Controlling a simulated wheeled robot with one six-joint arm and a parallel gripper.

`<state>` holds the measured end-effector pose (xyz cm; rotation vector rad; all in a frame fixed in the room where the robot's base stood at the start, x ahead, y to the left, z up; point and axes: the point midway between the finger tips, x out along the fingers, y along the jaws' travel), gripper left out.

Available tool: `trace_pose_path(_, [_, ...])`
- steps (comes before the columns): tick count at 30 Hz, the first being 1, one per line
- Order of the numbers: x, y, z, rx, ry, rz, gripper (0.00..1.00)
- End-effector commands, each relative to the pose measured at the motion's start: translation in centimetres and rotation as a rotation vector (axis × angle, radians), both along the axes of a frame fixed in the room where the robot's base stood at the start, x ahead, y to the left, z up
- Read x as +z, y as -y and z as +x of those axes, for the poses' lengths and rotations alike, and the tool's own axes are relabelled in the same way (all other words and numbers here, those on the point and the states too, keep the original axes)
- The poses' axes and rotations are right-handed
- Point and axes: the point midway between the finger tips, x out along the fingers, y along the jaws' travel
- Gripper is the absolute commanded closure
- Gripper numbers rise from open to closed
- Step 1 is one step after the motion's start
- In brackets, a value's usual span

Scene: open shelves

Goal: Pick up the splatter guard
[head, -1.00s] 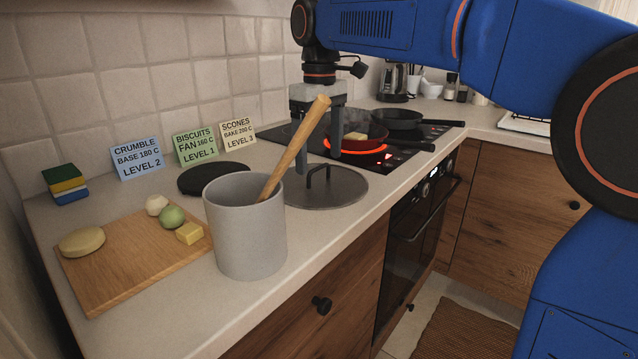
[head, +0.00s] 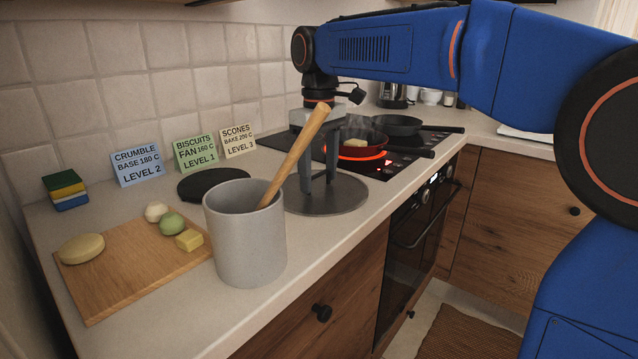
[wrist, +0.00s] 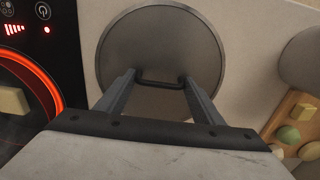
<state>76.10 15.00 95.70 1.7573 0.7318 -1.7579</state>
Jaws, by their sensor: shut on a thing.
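The splatter guard (head: 345,197) is a flat grey disc with a dark loop handle, on the counter behind the grey crock. It also shows in the wrist view (wrist: 160,38), with its handle (wrist: 160,84) between my fingers. My gripper (head: 319,190) points down over the disc, and it also shows in the wrist view (wrist: 158,78). Its two fingers are shut on the handle from both ends. The disc looks level and at counter height; I cannot tell whether it touches the counter.
A grey crock (head: 246,240) with a wooden rolling pin (head: 296,150) stands just in front left. A black disc (head: 213,181) and a cutting board (head: 120,262) lie to the left.

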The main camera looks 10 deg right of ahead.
Motion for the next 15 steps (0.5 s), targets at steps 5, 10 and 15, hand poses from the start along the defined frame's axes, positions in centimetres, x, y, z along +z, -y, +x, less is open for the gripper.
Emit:
trace_pose_path(5, [1.3,0.0,0.1,0.0,0.002,0.001,0.7])
trace_pose_path(10, [4.2,0.0,0.1,0.0,0.003,0.001,0.7])
trace_pose_path(15, [7.2,-0.1,0.1,0.0,0.003,0.001,0.7])
